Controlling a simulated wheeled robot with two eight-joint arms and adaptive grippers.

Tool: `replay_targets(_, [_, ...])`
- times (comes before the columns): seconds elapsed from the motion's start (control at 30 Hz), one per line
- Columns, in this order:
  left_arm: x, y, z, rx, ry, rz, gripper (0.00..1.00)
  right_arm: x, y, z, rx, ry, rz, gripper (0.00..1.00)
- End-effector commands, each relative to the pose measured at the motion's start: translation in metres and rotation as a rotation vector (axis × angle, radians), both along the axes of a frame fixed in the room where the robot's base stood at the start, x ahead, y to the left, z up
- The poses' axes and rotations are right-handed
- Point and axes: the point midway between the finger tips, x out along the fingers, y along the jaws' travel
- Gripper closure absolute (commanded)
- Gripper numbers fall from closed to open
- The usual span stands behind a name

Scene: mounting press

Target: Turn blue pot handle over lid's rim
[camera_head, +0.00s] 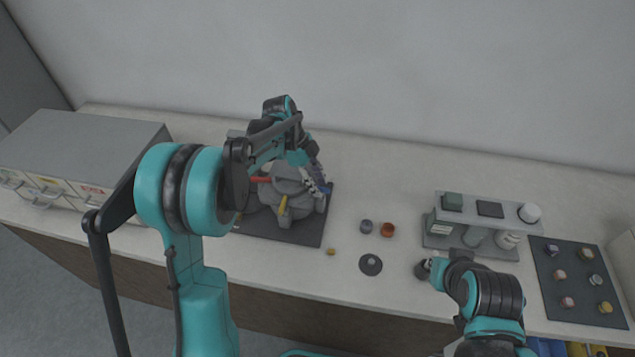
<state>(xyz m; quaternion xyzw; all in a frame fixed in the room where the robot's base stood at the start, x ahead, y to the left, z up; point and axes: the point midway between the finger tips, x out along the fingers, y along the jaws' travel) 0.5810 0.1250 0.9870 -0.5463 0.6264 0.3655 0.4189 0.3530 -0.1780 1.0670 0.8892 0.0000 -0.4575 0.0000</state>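The grey pot with its lid (285,196) stands on a dark mat (300,234) left of the counter's middle. A red handle (261,179) points left and a yellow handle (283,205) points to the front. The blue handle (327,189) shows only as a small patch at the pot's right side. My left gripper (319,183) reaches down from behind and is right at the blue handle; whether its fingers are closed on it is too small to tell. My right gripper (427,268) is low over the front of the counter, at a dark round piece (421,271).
A grey stand (471,254) and a dark mat with several knobs (579,284) are at right. Drawer cabinets (75,150) stand at left.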

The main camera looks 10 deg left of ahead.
Motion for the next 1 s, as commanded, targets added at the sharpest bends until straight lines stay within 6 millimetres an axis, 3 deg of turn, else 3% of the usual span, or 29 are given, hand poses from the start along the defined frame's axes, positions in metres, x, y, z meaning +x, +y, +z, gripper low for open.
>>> replay_targets(0.27, [0.0,0.002,0.005,-0.001,0.001,0.001,0.69,0.0,0.0,0.0,0.0,0.0,0.0,1.0])
replay_targets(0.7, [0.005,0.035,0.084,0.0,0.001,0.002,0.69,0.0,0.0,0.0,0.0,0.0,0.0,1.0])
replay_targets(1.0, [0.006,0.045,0.11,0.0,0.0,0.0,0.69,0.0,0.0,0.0,0.0,0.0,0.0,1.0])
